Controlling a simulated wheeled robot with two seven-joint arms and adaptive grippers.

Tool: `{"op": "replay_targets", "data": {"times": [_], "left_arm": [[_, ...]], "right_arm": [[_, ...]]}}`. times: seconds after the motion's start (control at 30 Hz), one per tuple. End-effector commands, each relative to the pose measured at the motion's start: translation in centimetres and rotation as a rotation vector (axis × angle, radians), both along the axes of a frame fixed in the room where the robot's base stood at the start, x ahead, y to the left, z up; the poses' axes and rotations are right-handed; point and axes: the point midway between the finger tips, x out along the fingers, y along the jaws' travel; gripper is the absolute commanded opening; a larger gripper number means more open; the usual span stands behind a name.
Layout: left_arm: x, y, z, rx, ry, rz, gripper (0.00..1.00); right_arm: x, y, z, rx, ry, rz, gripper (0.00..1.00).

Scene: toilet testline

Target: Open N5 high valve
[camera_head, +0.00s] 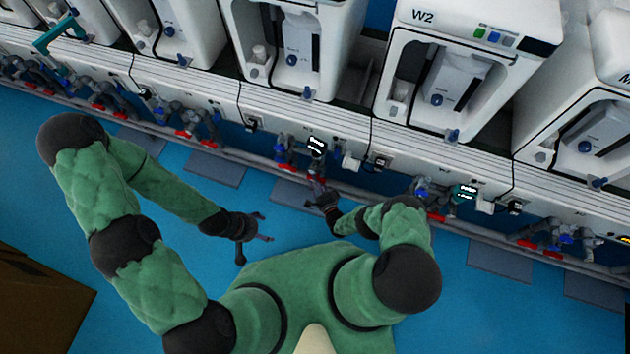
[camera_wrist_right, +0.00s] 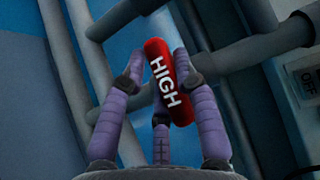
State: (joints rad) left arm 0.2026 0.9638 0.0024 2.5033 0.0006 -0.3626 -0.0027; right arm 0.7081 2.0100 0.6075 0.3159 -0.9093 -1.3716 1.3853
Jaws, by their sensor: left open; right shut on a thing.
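A red valve handle marked HIGH (camera_wrist_right: 168,82) fills the middle of the right wrist view. My right gripper (camera_wrist_right: 165,95) is shut on it, with its purple fingers on both sides of the handle. In the head view my right gripper (camera_head: 322,195) reaches the pipes under the white bench front, below a set of blue and red valves (camera_head: 288,152). The handle is small there and partly hidden by the gripper. No N5 label is readable. My left gripper (camera_head: 253,238) is open and empty above the blue floor, apart from the pipes.
A brown box (camera_head: 40,305) stands at lower left. The blue floor is open between.

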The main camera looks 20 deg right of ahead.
Motion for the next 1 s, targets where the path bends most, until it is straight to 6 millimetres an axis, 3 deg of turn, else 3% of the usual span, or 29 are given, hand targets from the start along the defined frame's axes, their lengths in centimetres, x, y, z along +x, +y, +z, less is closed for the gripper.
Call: {"op": "replay_targets", "data": {"times": [0.37, 1.0], "left_arm": [[0.0, 0.0, 1.2, 0.000, 0.000, 0.000, 0.72], [0.0, 0.0, 3.9, 0.000, 0.000, 0.000, 0.72]], "right_arm": [[-0.1, -0.1, 0.2, -0.139, 0.099, 0.000, 0.00], [-0.3, -0.3, 0.2, -0.635, 0.431, 0.003, 0.00]]}}
